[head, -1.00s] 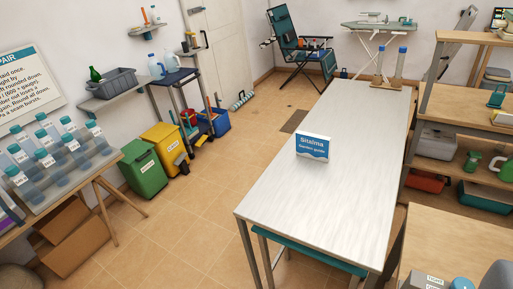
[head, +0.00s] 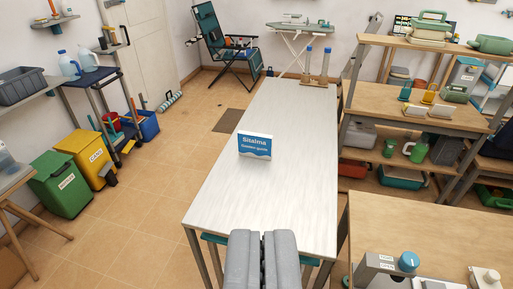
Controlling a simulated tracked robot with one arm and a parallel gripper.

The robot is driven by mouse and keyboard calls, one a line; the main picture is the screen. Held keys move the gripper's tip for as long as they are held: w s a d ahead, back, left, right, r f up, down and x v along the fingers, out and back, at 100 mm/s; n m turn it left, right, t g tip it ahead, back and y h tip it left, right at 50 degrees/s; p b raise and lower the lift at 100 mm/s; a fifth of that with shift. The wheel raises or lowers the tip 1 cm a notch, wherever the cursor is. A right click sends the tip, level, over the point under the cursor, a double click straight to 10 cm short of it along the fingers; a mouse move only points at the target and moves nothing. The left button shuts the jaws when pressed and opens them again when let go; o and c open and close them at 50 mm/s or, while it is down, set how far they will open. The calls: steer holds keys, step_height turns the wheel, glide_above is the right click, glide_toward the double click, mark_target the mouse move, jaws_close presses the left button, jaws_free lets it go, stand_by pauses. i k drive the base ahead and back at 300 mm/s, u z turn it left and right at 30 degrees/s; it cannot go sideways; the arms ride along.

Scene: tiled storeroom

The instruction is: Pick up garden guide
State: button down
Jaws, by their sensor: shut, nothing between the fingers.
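The garden guide (head: 254,145) is a small blue and white box or booklet reading "Sitaima Garden guide". It stands upright near the middle of the long white table (head: 235,200), its printed face towards me. My gripper (head: 262,236) shows at the bottom centre, grey, with its fingers together and nothing between them. In the picture it lies below the guide, over the near end of the table, clearly apart from the guide.
A wooden stand with two blue-capped tubes (head: 317,65) is at the table's far end. Wooden shelves (head: 410,100) stand along the right, and another table (head: 430,225) is at the near right. Green (head: 62,185) and yellow (head: 88,157) bins stand left. Tiled floor between is clear.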

mark_target(251, 143)
steer(key=z, duration=0.05)
steer(key=k, duration=0.65)
steer(key=u, duration=0.5)
steer(key=i, duration=0.8)
steer(key=u, duration=0.95)
steer(key=i, duration=1.55)
steer(key=z, duration=0.35)
steer(key=i, duration=1.2)
steer(key=z, duration=1.1)
steer(key=i, duration=0.4)
steer(key=z, duration=0.1)
steer(key=k, duration=0.95)
steer(key=z, duration=0.05)
